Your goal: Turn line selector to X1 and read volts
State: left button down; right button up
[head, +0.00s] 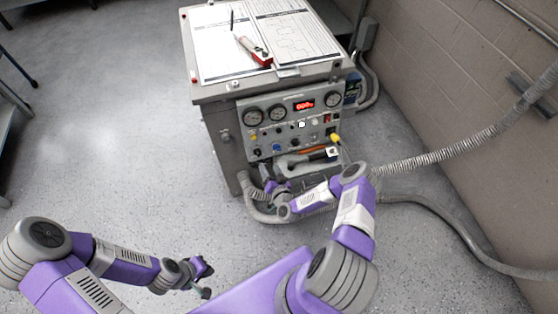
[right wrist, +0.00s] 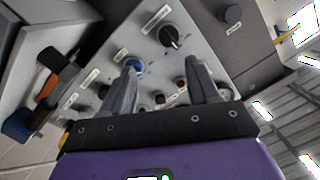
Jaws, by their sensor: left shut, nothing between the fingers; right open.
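The test console's front panel (head: 290,120) carries dial gauges, several knobs and a lit red digital display (head: 303,105); its digits are too small to read surely. My right gripper (head: 268,180) is at the panel's lower left in the head view. In the right wrist view my right gripper (right wrist: 162,66) is open and empty, its fingers pointing at the panel. A blue knob (right wrist: 135,65) is by the left fingertip. A black pointer knob (right wrist: 171,37) is beyond the fingertips. Labels are unreadable, so I cannot tell which is the line selector. My left gripper (head: 206,280) is shut and empty, low over the floor.
Papers (head: 228,50) and a red-and-white handheld tool (head: 255,50) lie on the console top. A thick grey hose (head: 455,150) runs to the right along the wall, and others lie by the console's base. The floor (head: 120,130) at left is clear.

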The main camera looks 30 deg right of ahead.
aim_at(278, 150)
jog(key=w+d+h+b, duration=0.1)
jog(key=w+d, duration=0.1)
jog(key=w+d+m+h+b, duration=0.1)
jog(key=w+d, duration=0.1)
jog(key=d, duration=0.1)
jog(key=w+d+f+h+b, duration=0.1)
jog(key=w+d, duration=0.1)
jog(key=shift+d+m+t, duration=0.25)
jog(key=shift+m+t, duration=0.05)
jog(key=shift+t, duration=0.1)
pick_arm(q)
notch_tip(278, 150, down, 4)
jog(key=shift+r, duration=0.15)
pick_arm(e)
jog(key=shift+c, duration=0.2)
jog(key=c, duration=1)
